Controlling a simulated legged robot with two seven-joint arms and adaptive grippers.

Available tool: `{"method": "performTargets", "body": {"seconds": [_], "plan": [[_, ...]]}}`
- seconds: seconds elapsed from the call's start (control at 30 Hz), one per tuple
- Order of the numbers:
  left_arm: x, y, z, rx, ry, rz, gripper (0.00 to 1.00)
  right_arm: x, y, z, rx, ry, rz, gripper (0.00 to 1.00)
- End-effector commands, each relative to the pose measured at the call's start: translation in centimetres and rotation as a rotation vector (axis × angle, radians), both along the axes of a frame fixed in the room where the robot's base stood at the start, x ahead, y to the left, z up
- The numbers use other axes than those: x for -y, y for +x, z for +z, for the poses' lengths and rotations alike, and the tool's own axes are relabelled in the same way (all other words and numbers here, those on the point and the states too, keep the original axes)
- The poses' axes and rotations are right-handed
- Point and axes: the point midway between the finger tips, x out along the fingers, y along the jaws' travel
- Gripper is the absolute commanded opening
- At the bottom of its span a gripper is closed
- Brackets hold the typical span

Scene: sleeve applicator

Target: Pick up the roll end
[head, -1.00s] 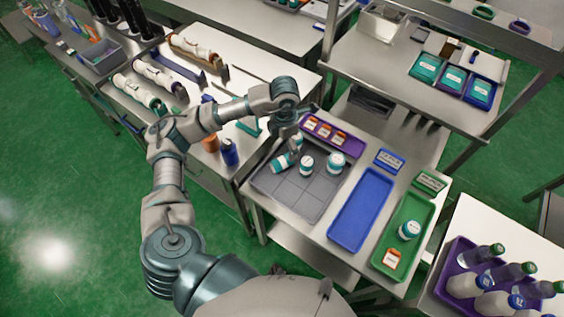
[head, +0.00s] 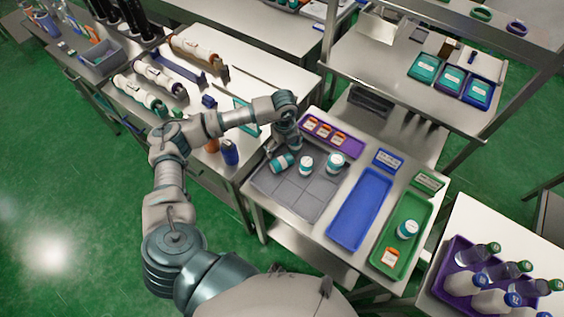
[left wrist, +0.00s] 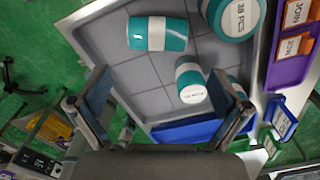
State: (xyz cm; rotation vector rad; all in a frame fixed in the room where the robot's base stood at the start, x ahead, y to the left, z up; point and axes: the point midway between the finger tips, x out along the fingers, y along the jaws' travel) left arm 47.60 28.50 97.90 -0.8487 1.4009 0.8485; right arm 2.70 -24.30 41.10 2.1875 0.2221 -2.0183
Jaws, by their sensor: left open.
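A smaller one (head: 306,165) shows in the left wrist view (left wrist: 190,78) between the fingers' lines, nearer the right finger. A wider one (head: 335,161) stands to the right. I cannot tell which part is called the roll end. My left gripper (head: 289,144) is open and empty above the tray's back left part; in the left wrist view (left wrist: 163,85) its fingers are spread wide. My right gripper is not in view.
A purple tray (head: 352,152) of orange-labelled containers borders the grey tray at the back. A blue tray (head: 360,208) and a green tray (head: 412,225) lie to the right. White rolls on holders (head: 160,76) lie on the left bench. The blue tray looks empty.

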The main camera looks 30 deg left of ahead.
Motion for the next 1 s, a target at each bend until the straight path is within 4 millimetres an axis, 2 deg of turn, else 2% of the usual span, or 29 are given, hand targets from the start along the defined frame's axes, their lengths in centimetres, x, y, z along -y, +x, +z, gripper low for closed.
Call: {"method": "performTargets", "body": {"seconds": [0.1, 0.2, 0.47, 0.7, 1.0], "plan": [[0.0, -0.1, -2.6, -0.004, 0.001, 0.0, 1.0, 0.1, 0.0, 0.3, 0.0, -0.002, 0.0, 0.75], [0.0, 0.0, -4.2, -0.001, 0.0, -0.001, 1.0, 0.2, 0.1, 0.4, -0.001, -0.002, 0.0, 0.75], [-0.3, 0.0, -6.4, -0.002, 0.001, -0.001, 1.0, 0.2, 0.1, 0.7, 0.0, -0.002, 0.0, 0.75], [-0.8, 0.0, -10.0, -0.002, 0.001, -0.002, 1.0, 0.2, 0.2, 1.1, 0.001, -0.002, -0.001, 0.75], [-0.7, 0.0, -10.6, 0.0, 0.0, -0.002, 1.0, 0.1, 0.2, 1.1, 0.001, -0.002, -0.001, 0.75]]}}
